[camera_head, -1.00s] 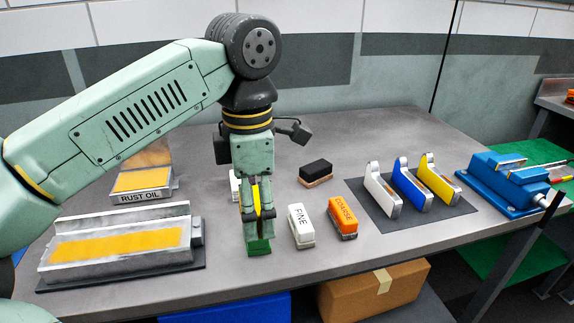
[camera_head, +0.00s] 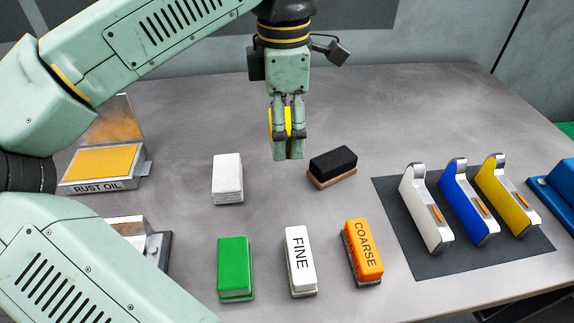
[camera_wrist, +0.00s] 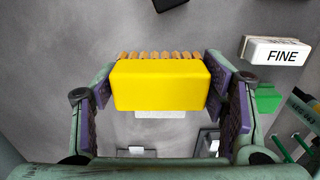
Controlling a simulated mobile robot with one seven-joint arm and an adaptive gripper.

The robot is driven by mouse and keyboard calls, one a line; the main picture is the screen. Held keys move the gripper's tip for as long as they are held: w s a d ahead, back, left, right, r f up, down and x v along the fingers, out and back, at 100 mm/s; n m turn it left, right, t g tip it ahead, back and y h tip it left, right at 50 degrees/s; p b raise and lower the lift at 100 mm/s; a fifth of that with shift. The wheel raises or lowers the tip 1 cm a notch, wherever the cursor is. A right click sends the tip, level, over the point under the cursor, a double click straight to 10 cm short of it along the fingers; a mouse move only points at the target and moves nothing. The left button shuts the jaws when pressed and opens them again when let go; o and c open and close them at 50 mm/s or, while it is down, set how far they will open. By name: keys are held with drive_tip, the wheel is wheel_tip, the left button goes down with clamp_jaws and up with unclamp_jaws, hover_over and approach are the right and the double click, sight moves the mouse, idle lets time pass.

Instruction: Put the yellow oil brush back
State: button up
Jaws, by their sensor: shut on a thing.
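The yellow oil brush (camera_head: 280,123) is between the fingers of my gripper (camera_head: 288,140), which points down over the bench. In the wrist view its yellow block (camera_wrist: 160,84) sits between the purple finger pads, with a row of orange-brown bristle tufts (camera_wrist: 160,55) along its far edge. My gripper (camera_wrist: 162,88) is shut on it. In the head view the fingers partly cover the brush. It appears to be held above the grey bench, between the white block and the black brush; its exact height is hard to tell.
A white block (camera_head: 227,178) and a black-topped brush (camera_head: 333,165) flank my gripper. In front stand a green block (camera_head: 235,266), the FINE block (camera_head: 300,260) and the orange COARSE brush (camera_head: 362,250). The RUST OIL tray (camera_head: 104,162) is at left. Three coloured-handled tools stand on a dark mat (camera_head: 437,262).

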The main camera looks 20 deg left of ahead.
sight(285, 179)
wheel_tip(285, 179, down, 8)
drive_tip(key=b, duration=0.5)
drive_tip(key=shift+f, duration=0.15)
drive_tip(key=shift+f, duration=0.25)
drive_tip(key=o, duration=1.1)
wheel_tip(285, 179, up, 12)
drive_tip(key=p, duration=0.9)
drive_tip(key=shift+r, duration=0.25)
